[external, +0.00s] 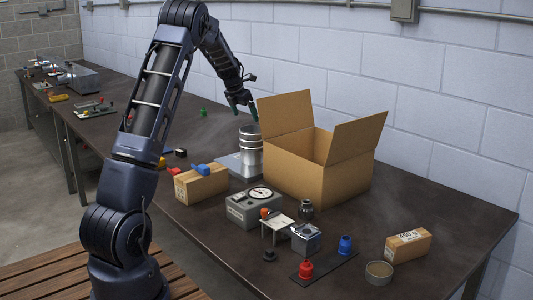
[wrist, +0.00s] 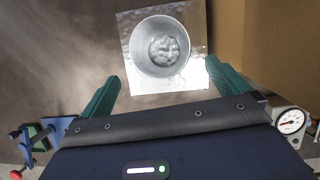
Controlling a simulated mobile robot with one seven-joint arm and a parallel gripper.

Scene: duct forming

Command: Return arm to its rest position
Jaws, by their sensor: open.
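My gripper (external: 240,100) is at the end of my raised arm, above the dark workbench (external: 410,170) and near the silver ribbed metal cylinder (external: 250,152). In the wrist view my gripper (wrist: 160,82) shows two green fingers spread wide, with nothing between them. The cylinder (wrist: 161,47) lies beyond the fingertips, seen from above as a round cup on a square silver plate (wrist: 196,80). I cannot tell the exact height of the fingers over it.
An open cardboard box (external: 318,178) stands right of the cylinder. In front are a small carton (external: 200,186), a dial gauge box (external: 253,207), a red knob (external: 306,269), a blue knob (external: 345,245) and another carton (external: 408,245). A block wall (external: 440,100) runs behind.

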